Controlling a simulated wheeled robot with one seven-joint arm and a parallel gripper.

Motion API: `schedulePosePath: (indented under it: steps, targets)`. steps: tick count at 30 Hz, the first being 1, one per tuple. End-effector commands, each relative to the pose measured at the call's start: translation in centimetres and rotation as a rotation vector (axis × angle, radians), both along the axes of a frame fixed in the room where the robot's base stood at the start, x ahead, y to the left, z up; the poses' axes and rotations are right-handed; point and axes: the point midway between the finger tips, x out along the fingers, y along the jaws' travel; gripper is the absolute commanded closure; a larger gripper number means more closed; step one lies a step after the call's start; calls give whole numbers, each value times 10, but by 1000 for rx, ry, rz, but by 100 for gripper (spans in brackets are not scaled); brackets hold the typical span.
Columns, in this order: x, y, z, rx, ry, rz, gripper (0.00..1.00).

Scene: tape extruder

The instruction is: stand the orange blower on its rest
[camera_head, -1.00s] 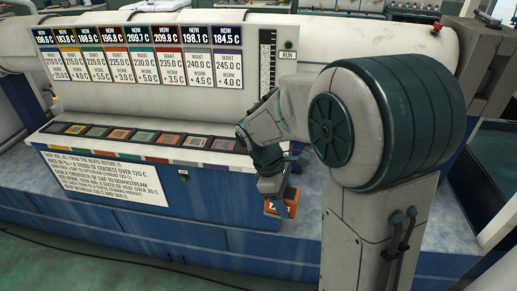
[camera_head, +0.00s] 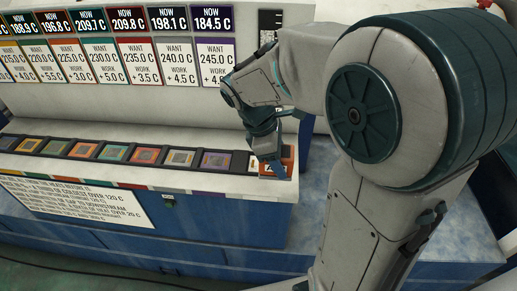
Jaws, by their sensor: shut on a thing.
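The orange blower (camera_head: 281,169) is a small orange block with pale markings at the right end of the sloped console ledge. My gripper (camera_head: 268,165) points down and is shut on it. The fingers hide part of the blower. I cannot tell whether the blower touches the ledge or hangs just above it. I cannot make out its rest apart from the ledge end; a small white label (camera_head: 252,162) shows just left of the gripper.
A row of coloured square pads (camera_head: 180,158) runs along the ledge left of the gripper. Temperature cards (camera_head: 165,45) hang above on the white machine. A text plate (camera_head: 80,203) is on the blue front. A blue surface (camera_head: 305,205) lies open to the right.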

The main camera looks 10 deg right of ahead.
Motion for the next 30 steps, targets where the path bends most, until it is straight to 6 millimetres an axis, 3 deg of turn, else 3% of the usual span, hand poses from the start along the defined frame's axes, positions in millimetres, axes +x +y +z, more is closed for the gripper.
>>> schedulePosePath:
  steps: [5, 24, 30]
  targets:
    - [6, 1, -3, -1, 1, 3, 99]
    - [100, 2, -59, 0, 1, 0, 99]
    - [115, 1, -68, 0, -1, 0, 99]
